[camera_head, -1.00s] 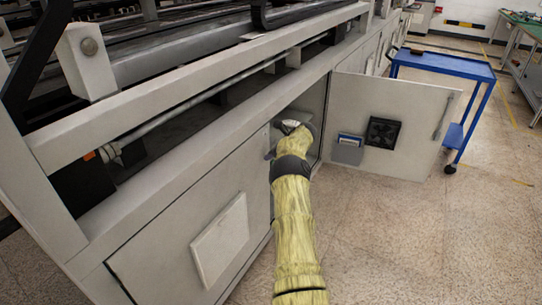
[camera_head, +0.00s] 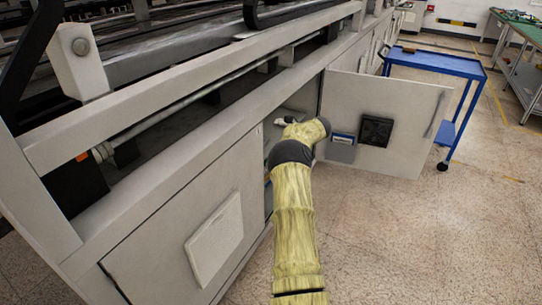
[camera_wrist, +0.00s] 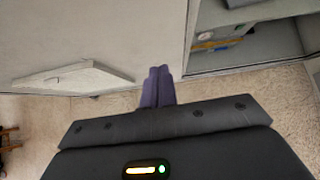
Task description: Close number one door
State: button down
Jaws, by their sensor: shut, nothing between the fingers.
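An open grey cabinet door (camera_head: 350,112) stands swung out from the machine's side in the head view. It carries a black vent, a small pocket and a handle near its far edge. No number is readable on it. Contact with the panel cannot be told.
The shut panel left of the opening bears a raised white plate (camera_head: 214,240). A blue cart (camera_head: 437,63) stands just behind the open door. Workbenches (camera_head: 525,60) are at the far right. The speckled floor (camera_head: 420,240) in front of the door is clear.

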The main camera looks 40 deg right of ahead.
jog(key=v, duration=0.5)
jog(key=shift+s+d+f, duration=0.1)
jog(key=shift+d+f, duration=0.1)
jog(key=shift+f, duration=0.1)
jog(key=shift+a, duration=0.1)
jog(key=w+a+r+m+t+h, duration=0.25)
jog(key=a+r+m, duration=0.35)
jog(key=m, duration=0.5)
jog(key=w+a+r+m+t+h, duration=0.2)
jog(key=a+r+m+t+h, duration=0.15)
jog(key=r+m, duration=0.6)
jog(key=s+a+f+m+g+y, duration=0.1)
jog(key=s+a+f+m+g, duration=0.3)
jog(key=s+a+m, duration=0.5)
jog(key=s+a+f+m+g, duration=0.3)
jog(key=s+a+f+m, duration=0.15)
jog(key=s+a, duration=0.8)
jog(key=s+a+f+m+g+y, duration=0.1)
jog(key=s+a+f+m+g, duration=0.25)
jog(key=s+a+m, duration=0.6)
notch_tip(320, 180, up, 23)
jog(key=s+n+p, duration=0.2)
jog(key=p, duration=2.1)
jog(key=shift+g, duration=0.35)
